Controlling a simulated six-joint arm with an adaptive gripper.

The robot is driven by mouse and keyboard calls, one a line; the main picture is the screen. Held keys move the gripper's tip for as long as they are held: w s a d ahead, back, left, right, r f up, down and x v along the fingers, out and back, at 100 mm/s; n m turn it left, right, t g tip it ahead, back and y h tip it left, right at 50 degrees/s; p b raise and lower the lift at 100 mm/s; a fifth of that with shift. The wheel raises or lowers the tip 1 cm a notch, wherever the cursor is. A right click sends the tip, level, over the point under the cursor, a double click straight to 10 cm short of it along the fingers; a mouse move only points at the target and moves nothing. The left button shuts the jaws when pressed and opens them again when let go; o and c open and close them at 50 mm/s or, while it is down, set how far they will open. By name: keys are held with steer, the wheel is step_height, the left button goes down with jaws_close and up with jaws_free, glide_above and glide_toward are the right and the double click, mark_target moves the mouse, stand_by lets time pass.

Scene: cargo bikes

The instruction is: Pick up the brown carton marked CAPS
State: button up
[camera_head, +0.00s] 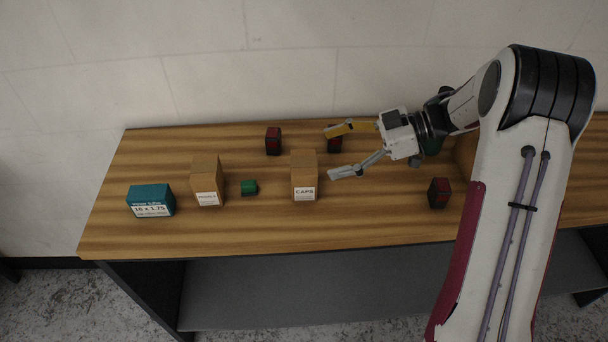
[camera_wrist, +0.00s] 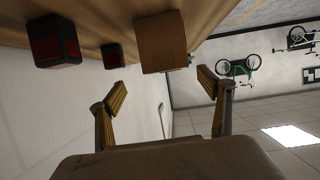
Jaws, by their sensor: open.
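The brown carton marked CAPS (camera_head: 304,177) stands upright on the wooden bench top, its white label facing the front. My gripper (camera_head: 338,151) is open and empty, just right of the carton, with its fingers pointing left toward it. One finger is on the far side and the other nearer the front. In the wrist view a brown carton (camera_wrist: 162,42) shows beyond the open fingertips of my gripper (camera_wrist: 162,92), apart from them; no label is visible on it there, and it appears to be the CAPS carton.
The bench front (camera_head: 300,236) is clear.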

mark_target(316, 161)
steer(key=shift+s+d+f, duration=0.1)
steer(key=shift+s+f, duration=0.05)
steer(key=shift+s, duration=0.1)
steer(key=shift+x, duration=1.3)
steer(key=shift+s+x, duration=0.15)
steer(key=shift+x, duration=1.15)
steer(key=shift+s+x, duration=0.15)
steer(key=shift+x, duration=1.2)
steer(key=c, duration=1.4)
